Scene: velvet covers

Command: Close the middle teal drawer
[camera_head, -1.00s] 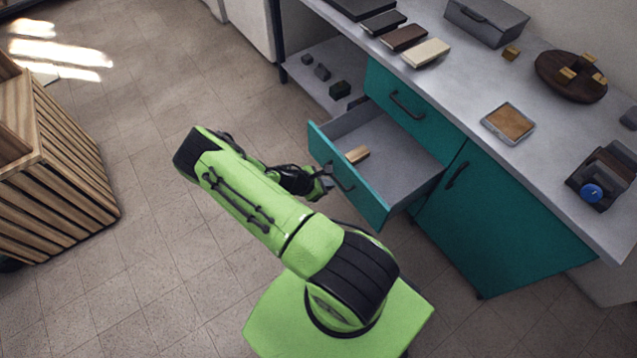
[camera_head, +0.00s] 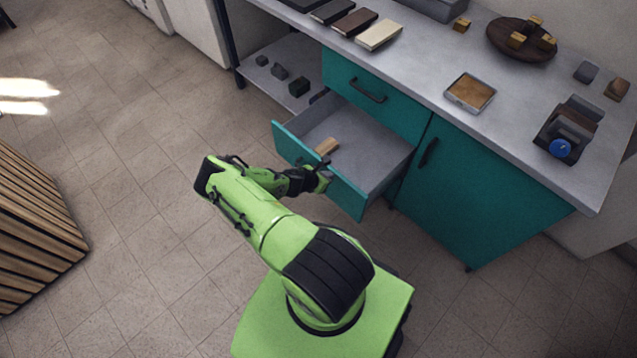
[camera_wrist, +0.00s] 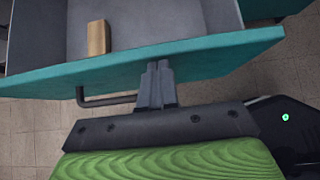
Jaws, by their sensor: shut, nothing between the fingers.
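The teal drawer (camera_head: 345,192) below the top drawer is pulled out, with its grey interior showing. A small wooden block (camera_head: 327,146) lies inside it near the front; it also shows in the wrist view (camera_wrist: 98,37). My gripper (camera_head: 325,178) is at the drawer's front panel. In the wrist view my gripper (camera_wrist: 157,68) is shut and empty, its fingertips at the teal front panel (camera_wrist: 215,58), beside the dark bar handle (camera_wrist: 105,101). The fingertips look to be touching the panel or very near it. The handle is partly hidden behind my arm in the head view.
The top teal drawer (camera_head: 375,92) is shut, and so is the teal cabinet door (camera_head: 455,190). The grey worktop (camera_head: 425,65) holds books, a tray and a round board. A slatted wooden crate (camera_head: 40,220) stands at the left, with open floor between.

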